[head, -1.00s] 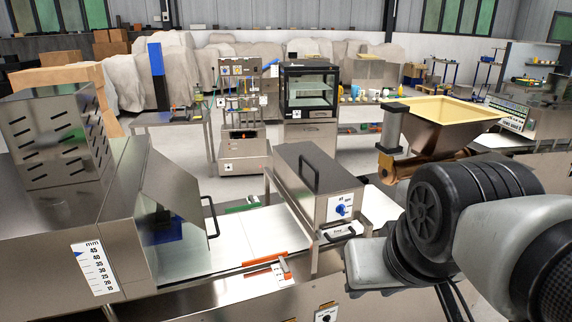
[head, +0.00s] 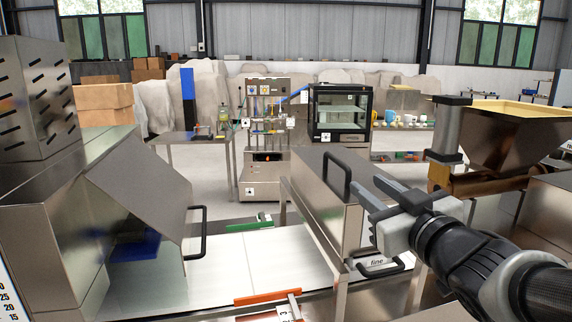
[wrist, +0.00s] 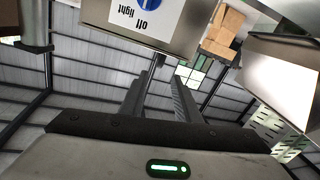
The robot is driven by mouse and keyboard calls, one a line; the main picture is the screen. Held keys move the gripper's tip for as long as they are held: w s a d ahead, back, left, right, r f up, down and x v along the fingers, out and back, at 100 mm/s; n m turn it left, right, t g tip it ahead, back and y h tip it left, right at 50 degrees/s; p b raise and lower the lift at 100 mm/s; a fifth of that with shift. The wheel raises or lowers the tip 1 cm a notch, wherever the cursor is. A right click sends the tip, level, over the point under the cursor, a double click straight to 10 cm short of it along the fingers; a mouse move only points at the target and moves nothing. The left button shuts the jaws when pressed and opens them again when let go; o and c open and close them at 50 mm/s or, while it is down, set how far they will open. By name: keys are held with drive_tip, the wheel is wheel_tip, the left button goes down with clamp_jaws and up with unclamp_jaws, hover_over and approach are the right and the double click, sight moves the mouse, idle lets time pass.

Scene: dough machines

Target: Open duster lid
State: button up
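The duster (head: 325,215) is a steel box right of centre, standing over the white conveyor belt. Its lid (head: 312,165) lies flat on top, shut, with an upright black handle (head: 337,176). My gripper (head: 368,190) is at the duster's front right end, fingers pointing up and left toward the handle. The fingertips look close to the handle but I see no grip on it. In the wrist view the two fingers (wrist: 158,98) are apart with nothing between them. The duster's front panel (wrist: 95,12) shows upside down there, with part of a blue knob.
An angled steel guard (head: 140,185) with a black handle stands left of the belt (head: 215,258). A hopper machine (head: 505,135) stands right, close to my arm. An orange-edged part (head: 267,298) lies at the front. The space directly above the lid looks clear.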

sight(328, 154)
drive_tip(key=x, duration=1.6)
drive_tip(key=shift+w, duration=0.25)
clamp_jaws()
